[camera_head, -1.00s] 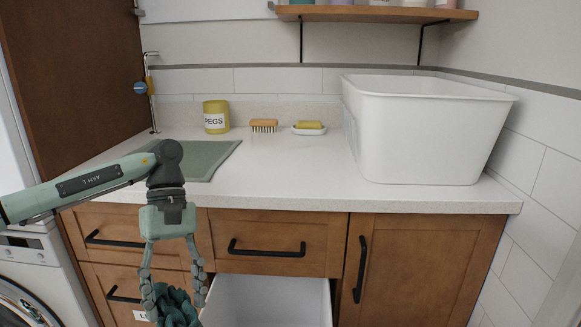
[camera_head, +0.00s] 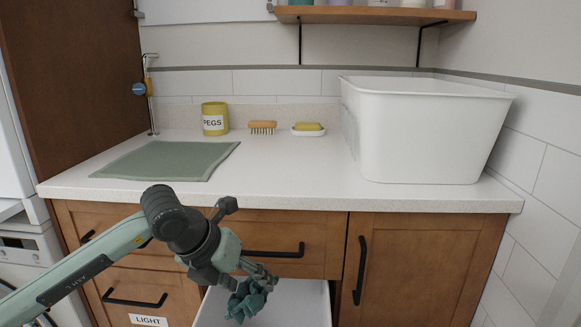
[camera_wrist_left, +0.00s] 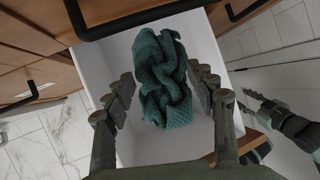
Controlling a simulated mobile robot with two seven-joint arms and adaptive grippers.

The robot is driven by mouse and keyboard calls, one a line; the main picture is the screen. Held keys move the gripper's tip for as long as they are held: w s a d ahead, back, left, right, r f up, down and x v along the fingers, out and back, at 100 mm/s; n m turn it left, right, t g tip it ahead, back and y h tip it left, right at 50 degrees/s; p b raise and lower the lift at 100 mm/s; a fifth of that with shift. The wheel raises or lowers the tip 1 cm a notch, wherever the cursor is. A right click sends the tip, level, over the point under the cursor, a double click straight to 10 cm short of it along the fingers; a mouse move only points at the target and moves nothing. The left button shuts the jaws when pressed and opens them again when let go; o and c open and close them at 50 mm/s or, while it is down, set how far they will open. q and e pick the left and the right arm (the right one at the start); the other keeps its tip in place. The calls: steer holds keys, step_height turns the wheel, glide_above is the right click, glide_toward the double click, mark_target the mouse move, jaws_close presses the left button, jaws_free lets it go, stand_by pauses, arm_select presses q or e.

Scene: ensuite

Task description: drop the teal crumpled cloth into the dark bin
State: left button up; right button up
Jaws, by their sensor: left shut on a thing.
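The teal crumpled cloth (camera_head: 246,299) hangs from my left gripper (camera_head: 262,275), which is shut on it. In the left wrist view the cloth (camera_wrist_left: 163,80) sits between the two fingers. It is over an open pull-out bin with white inner walls (camera_head: 308,300), below the counter. The white inside of the bin also shows in the left wrist view (camera_wrist_left: 95,65). No label naming it dark is readable, and its front is out of the head view. My right gripper (camera_wrist_left: 252,104) shows at the right of the left wrist view, fingers apart and empty.
A drawer front with a LIGHT label (camera_head: 148,320) is left of the open bin. The counter (camera_head: 290,180) above holds a green mat (camera_head: 170,160), a yellow PEGS pot (camera_head: 215,118), a brush (camera_head: 263,127), soap on a dish (camera_head: 308,129) and a large white tub (camera_head: 420,135).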

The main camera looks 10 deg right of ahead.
arm_select(q)
steer(key=shift+w+d+r+n+t+y, duration=0.1)
steer(key=shift+w+r+n+t+y, duration=0.1)
steer(key=shift+n, duration=0.3)
steer(key=shift+w+d+r+n+t+y, duration=0.1)
steer(key=shift+n+t+y, duration=0.1)
steer(key=shift+n, duration=0.3)
steer(key=shift+w, duration=0.1)
steer(key=shift+f+n, duration=0.15)
steer(key=shift+n, duration=0.15)
steer(key=shift+f+b, duration=0.3)
steer(key=shift+b, duration=0.05)
step_height(320, 180, down, 4)
steer(key=shift+f+b, duration=0.1)
steer(key=shift+b, duration=1)
steer(key=shift+f, duration=0.4)
arm_select(e)
steer(key=d+v, duration=0.1)
steer(key=v, duration=0.6)
steer(key=shift+r, duration=0.35)
steer(key=shift+s, duration=0.1)
arm_select(q)
steer(key=o, duration=1.2)
